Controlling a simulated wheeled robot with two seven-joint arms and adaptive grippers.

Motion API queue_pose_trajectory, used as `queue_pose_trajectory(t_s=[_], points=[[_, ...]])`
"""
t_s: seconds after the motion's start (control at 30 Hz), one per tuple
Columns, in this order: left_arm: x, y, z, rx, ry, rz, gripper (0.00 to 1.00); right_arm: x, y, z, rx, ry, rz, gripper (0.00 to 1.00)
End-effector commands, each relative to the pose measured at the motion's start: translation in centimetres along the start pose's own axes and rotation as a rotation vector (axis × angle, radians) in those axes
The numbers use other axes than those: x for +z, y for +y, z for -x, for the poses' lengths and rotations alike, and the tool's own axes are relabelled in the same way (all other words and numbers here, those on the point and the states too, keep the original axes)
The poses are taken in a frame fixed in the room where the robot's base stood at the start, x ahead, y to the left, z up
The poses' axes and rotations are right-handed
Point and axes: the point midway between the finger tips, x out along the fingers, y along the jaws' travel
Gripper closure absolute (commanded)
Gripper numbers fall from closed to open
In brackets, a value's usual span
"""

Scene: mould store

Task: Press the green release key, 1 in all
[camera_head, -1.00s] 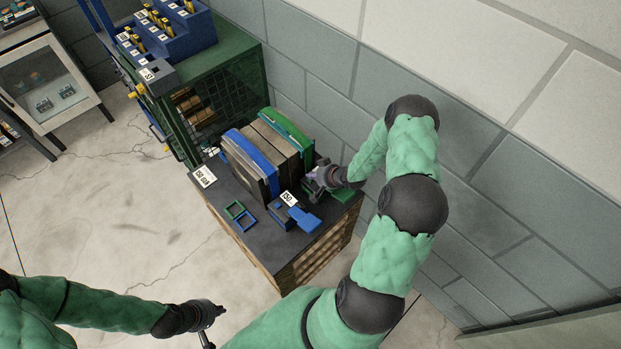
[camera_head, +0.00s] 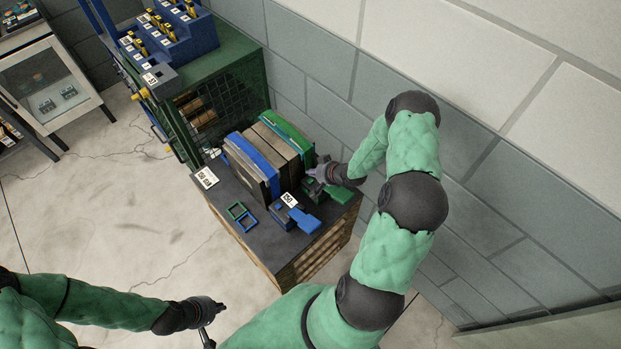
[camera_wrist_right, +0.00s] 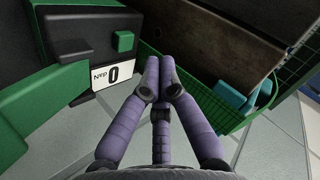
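My left gripper (camera_head: 216,307) hangs low, away from the bench.
A blue device (camera_head: 290,212) with a label stands left of the green one. Blue and green framed slabs (camera_head: 262,160) stand upright behind. Two small frames (camera_head: 241,216) lie on the bench (camera_head: 225,190). A green cage cabinet (camera_head: 225,80) and a block wall lie beyond.

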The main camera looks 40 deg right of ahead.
Motion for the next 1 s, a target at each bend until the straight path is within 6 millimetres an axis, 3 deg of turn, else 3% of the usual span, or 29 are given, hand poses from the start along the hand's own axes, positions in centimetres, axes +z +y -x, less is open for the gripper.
queue_pose_trajectory(t_s=[0.33,1.0], points=[[0.1,0.9,2.6,0.0,0.0,0.0,1.0,-1.6,-1.6,2.2,0.0,0.0,0.0,1.0],[0.1,0.9,2.5,0.0,0.0,0.0,1.0,-1.6,-1.6,2.1,0.0,0.0,0.0,1.0]])
